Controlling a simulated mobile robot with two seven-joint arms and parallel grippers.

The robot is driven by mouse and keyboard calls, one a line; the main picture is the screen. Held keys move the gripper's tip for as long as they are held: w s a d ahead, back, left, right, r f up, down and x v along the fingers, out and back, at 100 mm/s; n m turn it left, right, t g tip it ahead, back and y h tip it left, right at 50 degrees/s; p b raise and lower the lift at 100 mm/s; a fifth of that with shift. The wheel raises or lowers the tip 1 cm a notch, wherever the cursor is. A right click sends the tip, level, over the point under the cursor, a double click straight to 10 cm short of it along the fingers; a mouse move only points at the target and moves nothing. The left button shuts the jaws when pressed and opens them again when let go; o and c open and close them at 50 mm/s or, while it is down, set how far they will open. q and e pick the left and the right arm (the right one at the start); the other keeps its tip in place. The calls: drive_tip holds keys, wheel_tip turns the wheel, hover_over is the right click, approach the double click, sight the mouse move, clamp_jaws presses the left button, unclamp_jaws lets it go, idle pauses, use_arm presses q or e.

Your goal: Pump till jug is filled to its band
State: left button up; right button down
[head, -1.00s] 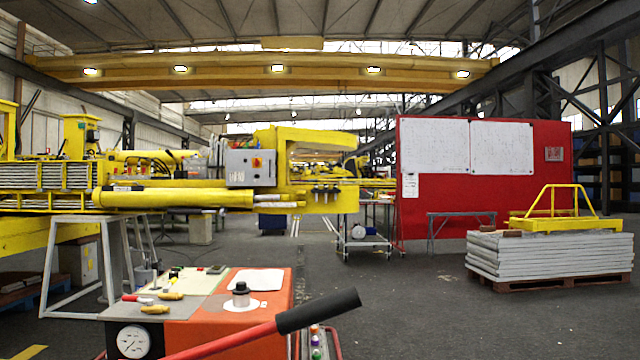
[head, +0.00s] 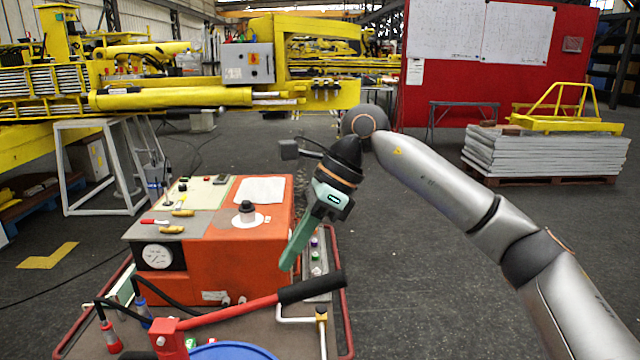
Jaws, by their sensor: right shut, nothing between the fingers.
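The pump lever is a red bar with a black grip (head: 312,287), sloping up to the right from a red pivot (head: 168,338). My right gripper (head: 289,262), with green fingers, is shut and empty. It points down just above and left of the grip in the picture; I cannot tell whether it touches. A blue round rim (head: 232,350) shows at the bottom edge, possibly the jug; its band and fill level are out of view. My left gripper is not in view.
An orange box (head: 225,268) with a dial (head: 158,256), a black knob (head: 247,212) and small tools stands on a red-railed cart (head: 345,320). A yellow boom (head: 175,98) lies behind. Stacked slabs (head: 545,152) stand at right. The floor between is clear.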

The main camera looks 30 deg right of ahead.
drive_tip(key=w+d+r+t+h+p, duration=0.1)
drive_tip(key=d+r+h+p, duration=0.1)
drive_tip(key=d+r, duration=0.35)
drive_tip(key=b, duration=0.7)
hover_over(320, 277)
drive_tip(key=shift+m, duration=0.4)
wheel_tip(320, 277, down, 6)
drive_tip(key=shift+s+r, duration=0.1)
drive_tip(key=shift+r, duration=0.15)
drive_tip(key=shift+f+b, duration=0.3)
drive_tip(key=shift+f, duration=0.15)
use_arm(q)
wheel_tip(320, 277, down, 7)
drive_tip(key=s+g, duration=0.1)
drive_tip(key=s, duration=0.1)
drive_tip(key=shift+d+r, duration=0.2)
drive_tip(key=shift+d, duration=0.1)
